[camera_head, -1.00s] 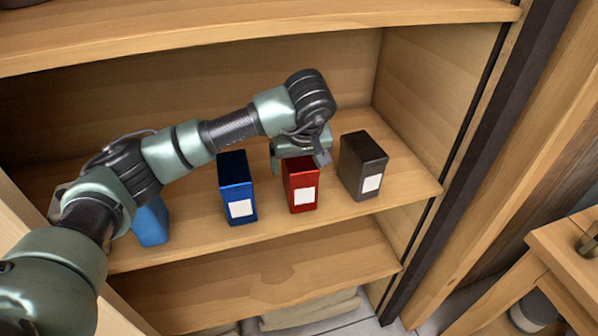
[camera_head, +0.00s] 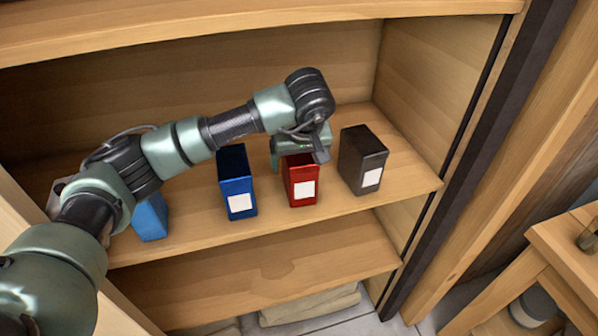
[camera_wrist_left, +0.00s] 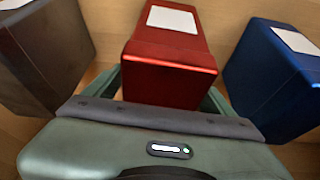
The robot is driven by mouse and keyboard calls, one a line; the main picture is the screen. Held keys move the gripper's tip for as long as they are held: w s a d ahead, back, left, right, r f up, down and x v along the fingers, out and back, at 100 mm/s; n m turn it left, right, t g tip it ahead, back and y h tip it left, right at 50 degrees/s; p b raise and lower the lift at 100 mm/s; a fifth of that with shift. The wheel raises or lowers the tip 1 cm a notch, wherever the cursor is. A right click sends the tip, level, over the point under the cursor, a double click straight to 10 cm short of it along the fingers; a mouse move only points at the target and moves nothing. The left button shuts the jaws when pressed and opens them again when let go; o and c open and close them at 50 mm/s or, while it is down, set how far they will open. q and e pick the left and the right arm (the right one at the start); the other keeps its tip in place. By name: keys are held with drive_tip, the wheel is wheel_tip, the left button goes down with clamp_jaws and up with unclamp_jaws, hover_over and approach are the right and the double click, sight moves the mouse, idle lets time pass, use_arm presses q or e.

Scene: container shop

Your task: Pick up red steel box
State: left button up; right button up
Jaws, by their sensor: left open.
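The red steel box (camera_head: 301,183) stands upright on the shelf with a white label on its front, between a blue box and a dark box. My left gripper (camera_head: 299,160) is over the top of the red box, coming from above. In the left wrist view the red box (camera_wrist_left: 170,60) stands between the two open fingers of my left gripper (camera_wrist_left: 165,88), which are partly hidden behind the box and the gripper body. I cannot tell whether the fingers touch it. My right gripper is not in view.
A blue box (camera_head: 237,185) stands close on the left and a dark box (camera_head: 363,161) close on the right of the red one. A light blue box (camera_head: 150,218) stands further left, partly behind my arm. The shelf above (camera_head: 250,22) overhangs the boxes.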

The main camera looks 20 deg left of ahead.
use_arm(q)
drive_tip(key=shift+c, duration=0.4)
clamp_jaws()
drive_tip(key=shift+r, duration=0.1)
